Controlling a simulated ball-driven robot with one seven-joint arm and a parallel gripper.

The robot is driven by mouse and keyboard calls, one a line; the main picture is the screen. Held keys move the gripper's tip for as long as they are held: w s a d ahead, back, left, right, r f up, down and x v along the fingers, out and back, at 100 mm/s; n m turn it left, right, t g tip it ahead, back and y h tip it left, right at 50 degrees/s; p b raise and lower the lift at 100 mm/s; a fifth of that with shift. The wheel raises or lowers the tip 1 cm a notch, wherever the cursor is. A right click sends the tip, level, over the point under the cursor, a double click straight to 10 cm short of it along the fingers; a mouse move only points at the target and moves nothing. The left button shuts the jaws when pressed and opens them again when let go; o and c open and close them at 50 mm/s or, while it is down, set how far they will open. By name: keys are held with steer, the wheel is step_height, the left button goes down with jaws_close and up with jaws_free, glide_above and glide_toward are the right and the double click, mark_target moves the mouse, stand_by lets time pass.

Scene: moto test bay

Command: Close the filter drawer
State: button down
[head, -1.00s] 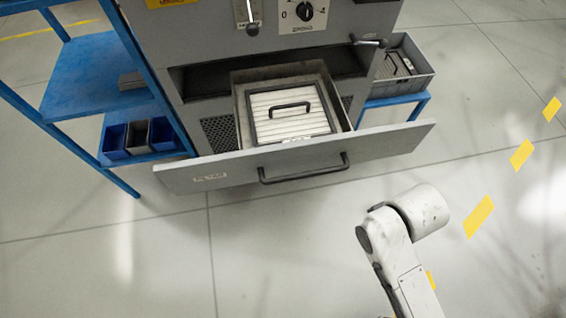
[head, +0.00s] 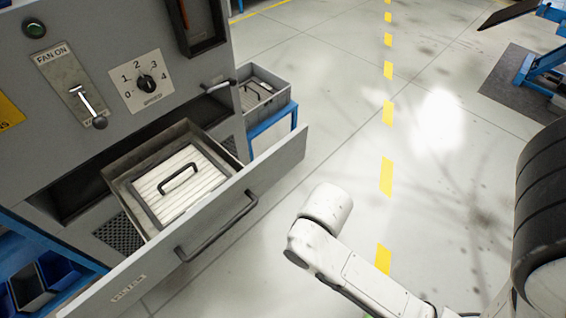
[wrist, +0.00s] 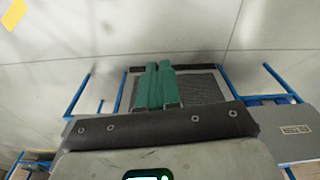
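The filter drawer (head: 205,232) stands pulled out from the grey cabinet in the head view, at left. Its wide front has a dark bar handle (head: 217,226). A white pleated filter (head: 180,185) with a dark frame and handle lies inside the drawer. My gripper is not seen in the head view, where only pale links of my arm show, to the right of the drawer. In the wrist view my gripper (wrist: 158,86) shows two teal fingers side by side, shut with nothing seen between them. No contact with the drawer is visible.
The grey cabinet (head: 110,40) carries a fan lever (head: 80,98) and a dial (head: 147,84). A grey crate (head: 264,90) stands on a blue stand behind the drawer. Blue bins (head: 35,285) are at lower left. Open floor with yellow dashes (head: 387,177) lies to the right.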

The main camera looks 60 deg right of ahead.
steer(key=w+d+f+m+t+y+b, duration=0.3)
steer(key=f+m+b, duration=0.2)
steer(key=f+m, duration=0.3)
steer(key=m+t+h+b, duration=0.7)
steer(key=m+t+b, duration=0.55)
steer(key=m, duration=1.75)
glide_toward(303, 148)
steer(key=shift+t, duration=0.35)
steer(key=x, duration=0.6)
steer(key=shift+w+f+p, duration=0.15)
steer(key=shift+w+p, duration=0.15)
steer(key=shift+w, duration=0.1)
steer(key=shift+w, duration=0.1)
